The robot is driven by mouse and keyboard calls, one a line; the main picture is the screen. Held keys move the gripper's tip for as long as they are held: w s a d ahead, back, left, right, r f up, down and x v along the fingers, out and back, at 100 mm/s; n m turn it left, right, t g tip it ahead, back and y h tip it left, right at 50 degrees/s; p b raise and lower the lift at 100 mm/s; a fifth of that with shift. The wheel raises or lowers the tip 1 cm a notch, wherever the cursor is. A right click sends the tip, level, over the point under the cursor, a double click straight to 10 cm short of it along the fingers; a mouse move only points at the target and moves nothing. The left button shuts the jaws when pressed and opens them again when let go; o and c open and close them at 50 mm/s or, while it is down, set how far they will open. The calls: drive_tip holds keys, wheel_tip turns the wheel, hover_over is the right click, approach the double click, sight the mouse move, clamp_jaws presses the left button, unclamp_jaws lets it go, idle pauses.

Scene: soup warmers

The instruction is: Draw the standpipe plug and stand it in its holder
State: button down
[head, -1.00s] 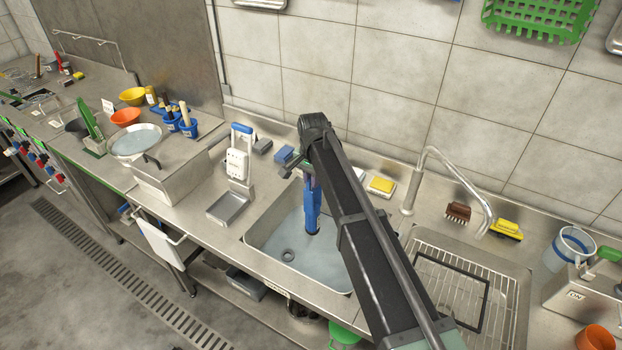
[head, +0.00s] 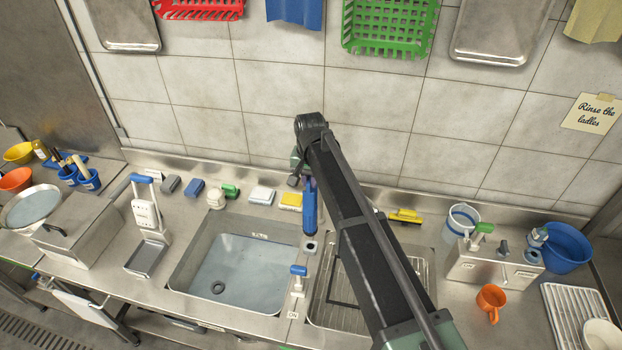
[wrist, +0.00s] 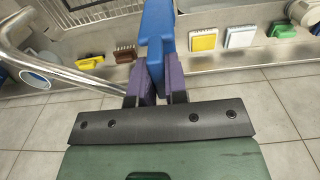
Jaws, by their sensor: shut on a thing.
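The standpipe plug (head: 310,210) is a long blue piece, roughly upright in the head view. My gripper (head: 307,181) is shut on its upper part. In the wrist view the purple fingers (wrist: 160,88) press on both sides of the blue plug (wrist: 156,42). A small grey collar with a dark opening (head: 311,247), which looks like the holder, is on the steel strip between sink and drainer. The plug's lower end shows just above or at this collar; I cannot tell whether it touches or enters. The sink (head: 236,262) holds water, with a round drain (head: 218,288) visible.
A small blue-topped fitting (head: 298,276) stands at the sink's front right. A wire drainer (head: 340,300) lies right, partly behind my arm. Yellow (head: 291,201) and white (head: 262,195) sponges line the back ledge. A curved steel tap (wrist: 30,55) is near my gripper.

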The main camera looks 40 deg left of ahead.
sight(310, 201)
drive_tip(key=shift+f+b, duration=2.9)
drive_tip(key=shift+f, duration=0.05)
drive_tip(key=shift+f+b, duration=1.65)
drive_tip(key=c, duration=1.1)
unclamp_jaws()
drive_tip(key=shift+r, duration=0.1)
wheel_tip(310, 201, up, 11)
drive_tip(key=p, duration=1.1)
